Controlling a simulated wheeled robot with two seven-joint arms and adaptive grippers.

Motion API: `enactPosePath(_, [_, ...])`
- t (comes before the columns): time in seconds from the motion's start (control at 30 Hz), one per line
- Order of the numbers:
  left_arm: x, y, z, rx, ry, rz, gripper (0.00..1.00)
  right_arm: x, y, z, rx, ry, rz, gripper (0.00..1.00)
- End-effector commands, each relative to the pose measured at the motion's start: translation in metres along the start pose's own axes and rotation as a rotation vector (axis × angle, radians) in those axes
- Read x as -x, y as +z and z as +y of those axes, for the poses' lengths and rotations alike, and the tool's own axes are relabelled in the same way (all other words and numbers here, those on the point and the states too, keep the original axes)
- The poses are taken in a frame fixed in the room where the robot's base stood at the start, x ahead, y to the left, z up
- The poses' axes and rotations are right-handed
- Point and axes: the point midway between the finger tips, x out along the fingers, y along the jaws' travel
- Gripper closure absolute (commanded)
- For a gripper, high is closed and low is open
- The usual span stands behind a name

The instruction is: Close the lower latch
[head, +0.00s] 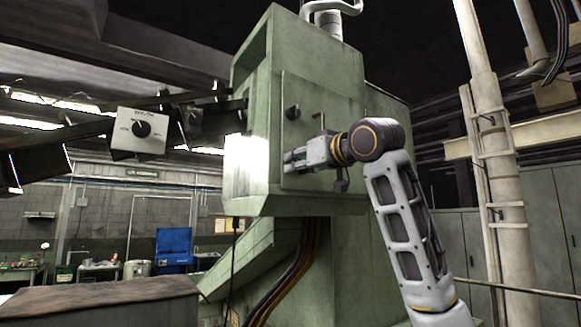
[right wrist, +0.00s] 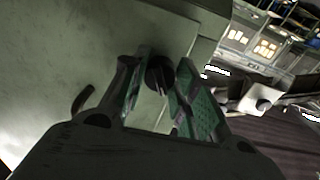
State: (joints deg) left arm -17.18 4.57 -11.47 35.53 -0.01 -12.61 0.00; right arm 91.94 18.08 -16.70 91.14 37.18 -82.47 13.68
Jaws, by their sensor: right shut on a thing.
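The green machine housing (head: 310,65) has a flat door panel (head: 335,95) facing me. A black round upper latch (head: 292,112) sits on the panel near its left edge. My right gripper (head: 290,160) reaches in from the right, below that latch, with its fingers at the panel's left edge. In the right wrist view, a dark round knob, the lower latch (right wrist: 160,73), lies between the green-padded fingers of my right gripper (right wrist: 162,82), which are shut on it. In the head view the fingers hide this latch. My left gripper is in neither view.
A dark door handle (head: 320,116) stands out from the panel above my right wrist; it also shows in the wrist view (right wrist: 82,99). A grey control box with a knob (head: 138,132) hangs left of the machine. A pale pipe column (head: 492,130) stands at the right.

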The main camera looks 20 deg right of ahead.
Motion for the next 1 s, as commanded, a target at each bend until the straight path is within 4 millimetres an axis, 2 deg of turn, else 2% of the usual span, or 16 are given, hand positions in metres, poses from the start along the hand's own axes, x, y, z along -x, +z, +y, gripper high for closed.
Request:
enactPosePath(0.6, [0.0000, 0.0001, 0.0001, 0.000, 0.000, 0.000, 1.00, -0.0001, 0.0003, 0.0002, 0.386, 0.001, -0.001, 1.00])
enactPosePath(0.93, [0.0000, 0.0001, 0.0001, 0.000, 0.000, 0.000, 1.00, -0.0003, 0.0004, -0.0002, 0.423, 0.000, -0.001, 1.00])
enactPosePath(0.97, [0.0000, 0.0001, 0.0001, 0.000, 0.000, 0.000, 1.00, -0.0003, 0.0004, -0.0003, 0.422, 0.000, -0.001, 0.70])
enactPosePath(1.0, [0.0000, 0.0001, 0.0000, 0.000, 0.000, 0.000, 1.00, -0.0003, 0.0004, -0.0002, 0.422, 0.000, -0.001, 0.64])
